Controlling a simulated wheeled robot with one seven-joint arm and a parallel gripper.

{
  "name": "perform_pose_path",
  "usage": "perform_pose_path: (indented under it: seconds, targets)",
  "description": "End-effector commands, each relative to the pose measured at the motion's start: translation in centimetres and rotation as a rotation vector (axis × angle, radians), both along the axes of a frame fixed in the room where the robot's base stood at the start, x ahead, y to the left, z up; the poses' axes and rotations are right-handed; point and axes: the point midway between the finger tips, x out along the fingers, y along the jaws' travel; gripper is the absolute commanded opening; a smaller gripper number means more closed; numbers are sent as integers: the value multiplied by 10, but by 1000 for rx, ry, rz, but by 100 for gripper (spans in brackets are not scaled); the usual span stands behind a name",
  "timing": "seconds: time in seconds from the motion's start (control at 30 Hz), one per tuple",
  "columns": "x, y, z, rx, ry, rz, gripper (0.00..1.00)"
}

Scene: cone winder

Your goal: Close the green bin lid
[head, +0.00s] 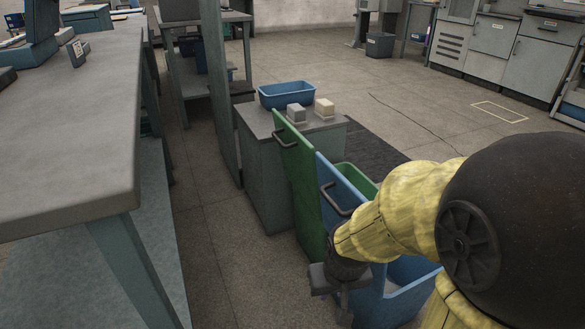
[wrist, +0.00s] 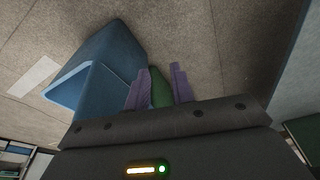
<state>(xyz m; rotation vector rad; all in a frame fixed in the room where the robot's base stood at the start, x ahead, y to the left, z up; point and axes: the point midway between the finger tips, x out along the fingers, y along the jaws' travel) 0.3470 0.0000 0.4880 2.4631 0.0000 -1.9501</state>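The green bin (head: 357,176) stands behind the blue bin, mostly hidden by the raised lids. Its green lid (head: 299,190) stands upright, swung open on the left side, with a dark handle (head: 285,138) near its top. My gripper (wrist: 160,70) has its two purple fingers apart. A green surface (wrist: 158,92) shows between them in the wrist view; I cannot tell whether it touches them. In the head view my gripper body (head: 332,280) is low, in front of the green lid's near end and beside the blue bin. Its fingertips are not clear there.
The blue bin (head: 412,292) is open, its blue lid (head: 337,182) upright close to the green lid. A grey cabinet (head: 263,185) behind holds a blue tray (head: 287,95) and two small blocks. A workbench (head: 75,140) stands left; floor between is clear.

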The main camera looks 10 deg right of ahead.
Motion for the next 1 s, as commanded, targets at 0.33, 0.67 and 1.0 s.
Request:
perform_pose_path:
  seconds: [0.33,0.67,1.0]
  targets:
    - [0,0,63,0,0,0,0]
    - [0,0,149,0,0,0,0]
    - [0,0,195,0,0,0,0]
